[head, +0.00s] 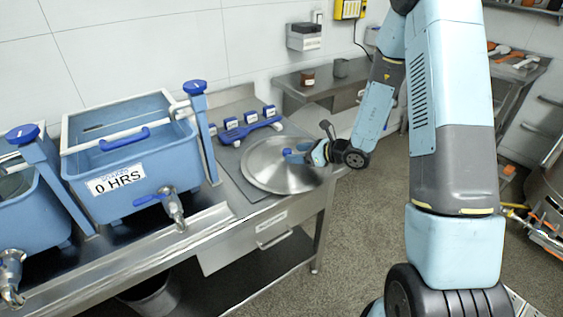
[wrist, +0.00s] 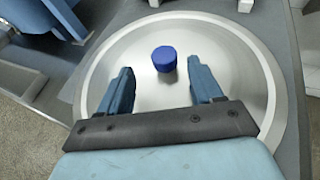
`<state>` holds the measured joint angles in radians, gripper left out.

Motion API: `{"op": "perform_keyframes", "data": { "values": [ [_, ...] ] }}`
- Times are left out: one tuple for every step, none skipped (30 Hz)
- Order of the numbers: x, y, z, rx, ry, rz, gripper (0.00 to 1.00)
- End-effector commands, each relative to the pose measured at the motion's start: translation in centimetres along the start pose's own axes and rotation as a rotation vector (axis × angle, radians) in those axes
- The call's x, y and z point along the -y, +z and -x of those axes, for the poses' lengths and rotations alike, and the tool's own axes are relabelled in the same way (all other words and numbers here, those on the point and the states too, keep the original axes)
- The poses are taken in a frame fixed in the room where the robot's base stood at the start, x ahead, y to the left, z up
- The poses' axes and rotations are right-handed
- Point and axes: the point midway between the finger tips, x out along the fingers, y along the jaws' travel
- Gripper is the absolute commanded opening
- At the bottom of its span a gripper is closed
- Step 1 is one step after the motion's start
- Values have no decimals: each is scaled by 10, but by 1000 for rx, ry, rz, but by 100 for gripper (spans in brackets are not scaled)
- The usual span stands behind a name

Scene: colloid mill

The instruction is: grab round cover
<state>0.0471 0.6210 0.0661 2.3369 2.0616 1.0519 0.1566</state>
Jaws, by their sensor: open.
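The round cover (head: 262,165) is a shallow silver metal disc lying on a grey mat on the steel counter. A blue knob (wrist: 164,59) stands at its middle. My gripper (head: 296,153) is over the cover from the right, with its fingers near the knob. In the wrist view my gripper (wrist: 160,82) is open and empty, with its two blue fingers apart over the cover (wrist: 258,62). The knob shows between and just beyond the fingertips, with space on both sides. In the head view my gripper partly hides the knob and the cover's right side.
A blue tank (head: 125,160) labelled "0 HRS" with a tap stands left of the cover. A blue rack (head: 247,130) with several handles lies behind the cover. The counter's front edge is close to the cover. A side table (head: 310,85) stands behind.

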Motion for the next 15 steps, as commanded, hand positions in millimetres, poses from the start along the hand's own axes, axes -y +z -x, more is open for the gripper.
{"op": "perform_keyframes", "data": {
  "values": [
    [0, 0, -2, 0, 1, 0, 65],
    [1, 0, -4, 0, 1, 1, 65],
    [1, 0, -6, 0, 1, 1, 65],
    [2, 1, -9, 0, 1, 1, 65],
    [2, 1, -12, 0, 2, 1, 65],
    [3, 2, -17, 0, 2, 1, 65],
    [4, 2, -21, 0, 2, 1, 65],
    [4, 3, -26, 0, 2, 1, 65],
    [5, 3, -31, -1, 2, 1, 65],
    [5, 2, -36, -1, 3, 0, 65],
    [5, 3, -40, -1, 2, 0, 65],
    [5, 3, -44, 0, 2, 1, 65],
    [5, 3, -47, 1, 2, 1, 65],
    [5, 3, -49, 0, 1, 1, 65],
    [5, 3, -51, 0, 1, 0, 65]
  ]
}}
